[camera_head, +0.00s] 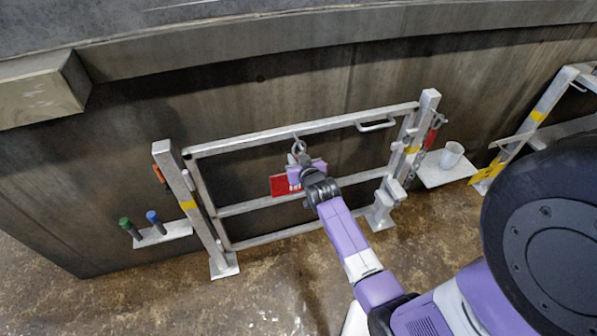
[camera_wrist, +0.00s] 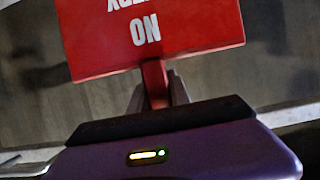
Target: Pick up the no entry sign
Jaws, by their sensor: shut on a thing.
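The no entry sign (camera_head: 280,186) is a red plate with white lettering, in front of the metal gate near its middle. In the wrist view the sign (camera_wrist: 195,28) fills the top, its lettering upside down, with a narrow red stem running down from it. My gripper (camera_head: 298,158) reaches the sign at the gate. In the wrist view my gripper (camera_wrist: 157,88) is shut on the red stem. My gripper hides part of the plate in the head view. I cannot tell whether the sign still touches the gate's top rail.
The metal gate (camera_head: 270,133) stands between two posts, with a handle (camera_head: 376,126) on its top rail. A white cup (camera_head: 451,154) stands on a small shelf (camera_head: 435,178) at right. Green (camera_head: 126,224) and blue (camera_head: 152,217) topped items stand at left. A dark wall is behind.

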